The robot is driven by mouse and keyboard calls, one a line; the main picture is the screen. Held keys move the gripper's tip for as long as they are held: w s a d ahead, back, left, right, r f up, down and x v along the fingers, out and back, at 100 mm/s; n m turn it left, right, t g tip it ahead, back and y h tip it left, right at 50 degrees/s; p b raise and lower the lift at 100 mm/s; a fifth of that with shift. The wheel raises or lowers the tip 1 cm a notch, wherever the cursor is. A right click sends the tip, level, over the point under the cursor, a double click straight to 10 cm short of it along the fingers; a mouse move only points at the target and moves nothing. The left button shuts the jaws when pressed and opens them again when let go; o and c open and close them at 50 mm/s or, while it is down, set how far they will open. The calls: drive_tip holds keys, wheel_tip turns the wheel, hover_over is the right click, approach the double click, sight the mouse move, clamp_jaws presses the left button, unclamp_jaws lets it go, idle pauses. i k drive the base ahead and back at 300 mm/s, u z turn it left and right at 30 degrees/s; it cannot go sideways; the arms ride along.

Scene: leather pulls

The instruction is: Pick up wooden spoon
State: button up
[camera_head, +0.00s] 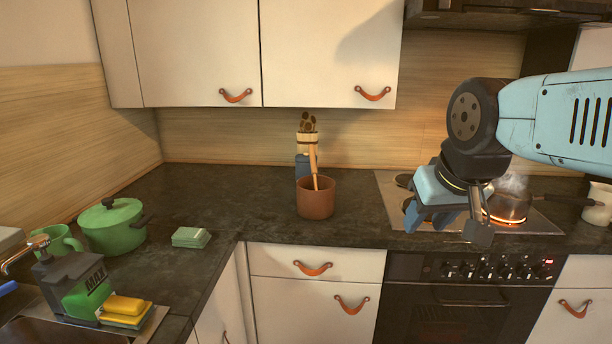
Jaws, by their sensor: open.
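A light wooden handle, apparently the wooden spoon (314,168), stands tilted in a reddish-brown pot (316,204) on the dark worktop. Its lower end is hidden inside the pot. Its upper end overlaps a pale utensil holder behind it, so I cannot tell its exact shape there. My gripper (447,224) is open and empty. It hangs in front of the stove, to the right of the pot and well apart from it, pointing downward.
A steaming pan (508,210) sits on the lit hob at right, near a cream jug (598,204). A blue-based utensil holder (303,165) stands behind the pot. A green pot (112,228), green box (191,237) and soap dispenser (72,288) stand left. Worktop around the brown pot is clear.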

sight(311, 147)
drive_tip(key=z, duration=0.05)
drive_tip(key=i, duration=1)
drive_tip(key=u, duration=0.05)
